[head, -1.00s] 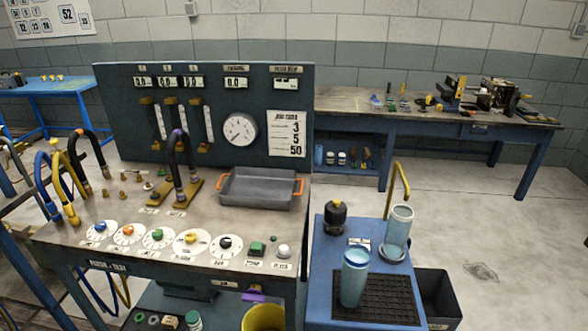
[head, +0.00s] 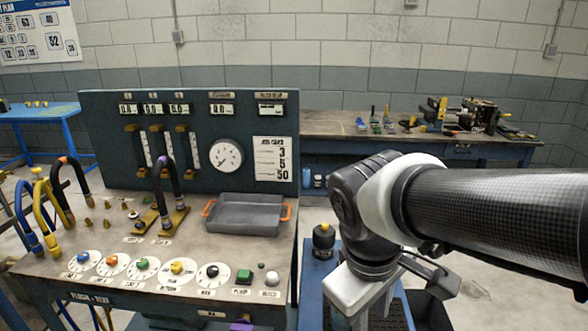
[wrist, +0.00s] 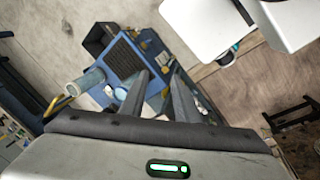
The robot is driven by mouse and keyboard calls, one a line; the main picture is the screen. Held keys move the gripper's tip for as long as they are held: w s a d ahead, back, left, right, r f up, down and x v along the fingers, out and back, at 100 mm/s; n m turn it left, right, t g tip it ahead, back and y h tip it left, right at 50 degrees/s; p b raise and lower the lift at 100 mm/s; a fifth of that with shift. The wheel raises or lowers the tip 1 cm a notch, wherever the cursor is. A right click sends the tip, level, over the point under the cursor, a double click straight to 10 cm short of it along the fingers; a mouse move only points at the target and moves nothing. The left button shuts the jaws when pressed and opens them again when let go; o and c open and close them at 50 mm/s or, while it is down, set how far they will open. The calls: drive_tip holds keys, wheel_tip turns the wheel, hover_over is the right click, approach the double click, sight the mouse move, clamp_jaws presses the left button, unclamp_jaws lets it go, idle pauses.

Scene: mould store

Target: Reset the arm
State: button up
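My arm reaches in from the right edge of the head view, with a dark patterned link and a white and black joint. Its lower end hangs over the blue side cart (head: 312,268). My gripper's fingertips cannot be made out in the head view. In the wrist view, my gripper (wrist: 160,76) has two dark fingers spread apart, with only background between them. It is empty. Beyond the fingers the blue cart (wrist: 147,43) shows with its dark mat (wrist: 124,57) and a pale blue cup (wrist: 85,82).
The test bench (head: 112,238) stands at left with hoses, knobs and a grey tray (head: 247,214) with orange handles. A dark-capped container (head: 324,237) is on the cart beside my arm. A black bin (wrist: 97,40) adjoins the cart. A workbench (head: 345,128) stands behind.

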wheel_tip(320, 180, up, 18)
drive_tip(key=s+d+m+t+y+p, duration=0.1)
drive_tip(key=d+m+t+p, duration=0.1)
drive_tip(key=m+p, duration=0.5)
drive_tip(key=t+p, duration=0.1)
drive_tip(key=p, duration=0.4)
drive_tip(key=shift+r+t+y, duration=0.15)
drive_tip(key=shift+t+y, duration=0.15)
drive_tip(key=shift+y, duration=0.1)
drive_tip(key=shift+s+d, duration=0.1)
